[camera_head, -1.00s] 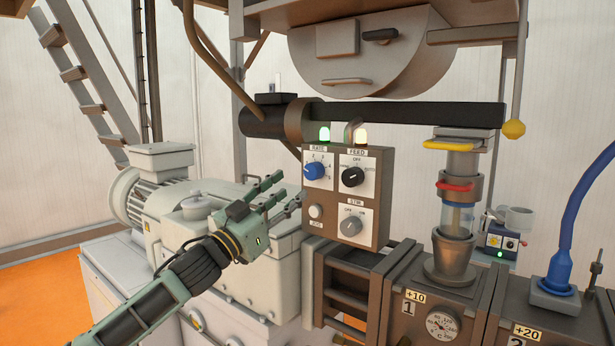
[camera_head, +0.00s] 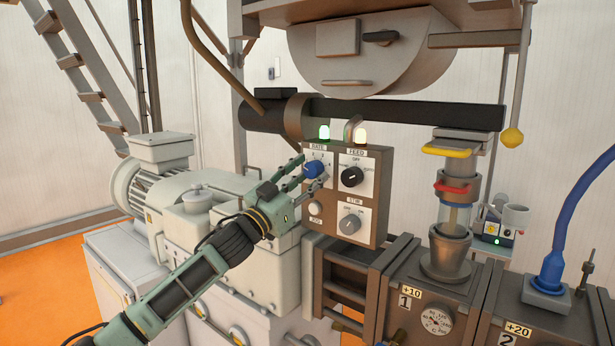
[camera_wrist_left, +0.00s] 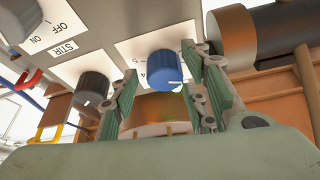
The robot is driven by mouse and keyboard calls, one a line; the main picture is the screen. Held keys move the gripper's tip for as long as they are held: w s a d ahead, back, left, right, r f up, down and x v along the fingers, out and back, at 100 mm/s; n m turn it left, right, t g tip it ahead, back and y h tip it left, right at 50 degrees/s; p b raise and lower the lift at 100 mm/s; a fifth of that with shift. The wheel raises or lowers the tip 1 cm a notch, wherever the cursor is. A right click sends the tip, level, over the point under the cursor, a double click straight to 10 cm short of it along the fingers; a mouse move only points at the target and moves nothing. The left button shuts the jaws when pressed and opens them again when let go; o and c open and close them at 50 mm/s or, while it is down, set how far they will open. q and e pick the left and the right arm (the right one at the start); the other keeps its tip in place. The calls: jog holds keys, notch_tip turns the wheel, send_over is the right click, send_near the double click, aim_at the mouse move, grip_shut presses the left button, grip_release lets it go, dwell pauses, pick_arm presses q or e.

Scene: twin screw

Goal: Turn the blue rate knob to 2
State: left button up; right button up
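The blue rate knob (camera_head: 314,168) sits at the upper left of the brown control panel (camera_head: 345,232), on a white plate marked RATE. In the left wrist view the blue knob (camera_wrist_left: 164,70) has a white pointer mark, and a 4 and a 5 show on its dial. My left gripper (camera_head: 306,172) is open at the knob, with its fingers reaching to either side of it. In the left wrist view the open fingers (camera_wrist_left: 163,92) flank the knob with gaps, the right finger being closer. Which number the pointer marks is unclear. My right gripper is not in view.
A black feed knob (camera_head: 352,177) is right of the rate knob, and a grey stir knob (camera_head: 350,224) is below it. A white jog button (camera_head: 315,208) is at the lower left. Green and white lamps top the panel. A dark horizontal barrel (camera_head: 410,114) runs above.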

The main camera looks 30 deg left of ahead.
pick_arm(q)
jog(key=c, duration=1)
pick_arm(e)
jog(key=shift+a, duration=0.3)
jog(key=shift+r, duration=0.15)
